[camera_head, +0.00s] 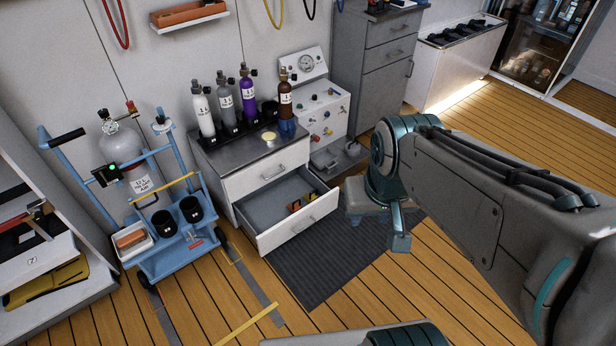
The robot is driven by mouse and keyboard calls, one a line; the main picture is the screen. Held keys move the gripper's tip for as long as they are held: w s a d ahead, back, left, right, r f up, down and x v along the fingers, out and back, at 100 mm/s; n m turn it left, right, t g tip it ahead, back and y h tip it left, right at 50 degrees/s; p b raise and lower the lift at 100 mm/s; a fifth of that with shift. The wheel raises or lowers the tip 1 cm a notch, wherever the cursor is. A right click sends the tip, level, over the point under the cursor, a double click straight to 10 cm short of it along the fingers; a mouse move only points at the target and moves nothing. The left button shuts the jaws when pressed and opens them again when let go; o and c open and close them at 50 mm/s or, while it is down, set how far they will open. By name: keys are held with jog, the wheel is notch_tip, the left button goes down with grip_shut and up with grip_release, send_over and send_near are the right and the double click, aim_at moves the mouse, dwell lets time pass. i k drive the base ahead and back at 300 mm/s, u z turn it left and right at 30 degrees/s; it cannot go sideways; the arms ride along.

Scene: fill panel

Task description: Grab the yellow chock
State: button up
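Small yellow and orange pieces (296,205) lie in the open drawer (253,238), near its right end. One may be the yellow chock, but they are too small to tell its shape. My gripper (378,228) hangs to the right of the drawer, above the dark mat, with its fingers pointing down. Its fingers look apart, with nothing seen between them.
Several gas bottles (246,92) stand on the cabinet top beside a yellow disc (268,136). A blue cart (172,246) with a large cylinder (122,150) stands to the left. A yellow strip (246,324) lies on the floor in front. The dark mat (318,268) looks clear.

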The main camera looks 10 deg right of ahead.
aim_at(311, 198)
jog(key=z, duration=0.65)
jog(key=i, duration=0.35)
jog(key=z, duration=0.7)
jog(key=i, duration=1.35)
jog(key=u, duration=0.6)
jog(key=i, duration=0.9)
jog(key=u, duration=1.1)
jog(key=i, duration=0.3)
jog(key=u, duration=0.25)
